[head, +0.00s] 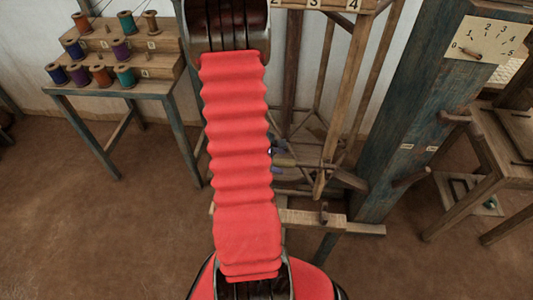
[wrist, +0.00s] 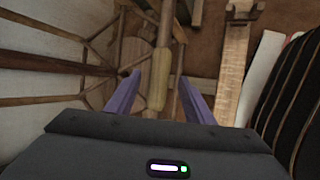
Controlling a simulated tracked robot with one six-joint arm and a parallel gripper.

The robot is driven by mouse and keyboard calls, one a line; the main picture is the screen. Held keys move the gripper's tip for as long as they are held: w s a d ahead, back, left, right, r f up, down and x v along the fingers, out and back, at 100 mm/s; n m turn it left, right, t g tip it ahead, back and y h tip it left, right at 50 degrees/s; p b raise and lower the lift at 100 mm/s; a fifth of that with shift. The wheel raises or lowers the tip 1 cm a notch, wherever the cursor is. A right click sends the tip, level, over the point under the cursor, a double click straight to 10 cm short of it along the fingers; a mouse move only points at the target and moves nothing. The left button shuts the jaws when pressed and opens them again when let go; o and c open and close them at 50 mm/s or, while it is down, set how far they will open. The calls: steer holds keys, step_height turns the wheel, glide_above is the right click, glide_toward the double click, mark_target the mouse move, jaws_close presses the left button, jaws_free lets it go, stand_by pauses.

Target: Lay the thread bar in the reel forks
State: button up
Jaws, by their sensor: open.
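My gripper (wrist: 158,78) is open in the wrist view, its two purple fingers apart. A wooden bar with a thick rounded end (wrist: 158,82) shows between the fingers; they do not close on it, and I cannot tell whether it is the thread bar. In the head view my gripper (head: 284,160) is small and partly hidden behind my red arm, beside the wooden reel frame (head: 330,150). A short upright peg (head: 324,212) stands on the low wooden rail (head: 350,227). I cannot make out the reel forks clearly in either view.
A stepped stand (head: 140,45) with several colored spools sits on a small table (head: 110,89) at left. A blue-grey post (head: 415,110) with a dial plate (head: 487,40) and pegs rises at right. A wooden bench (head: 480,150) stands beyond it. Brown floor lies open at left.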

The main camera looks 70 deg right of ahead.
steer(key=v, duration=1.2)
steer(key=shift+a, duration=0.2)
steer(key=shift+r, duration=0.1)
stand_by(0.5)
steer(key=w+a+r+t+y, duration=0.2)
steer(key=w+a+r, duration=0.3)
steer(key=a, duration=0.8)
steer(key=w+a+r+m+t+y, duration=0.1)
steer(key=w+a+r+t, duration=0.3)
steer(key=a+r, duration=0.6)
steer(key=w+a+r+t+y, duration=0.2)
steer(key=w+a+r, duration=0.4)
steer(key=a, duration=1)
steer(key=shift+a+r+m+t+y, duration=0.25)
steer(key=shift+r+t+y, duration=0.2)
steer(key=shift+r, duration=0.5)
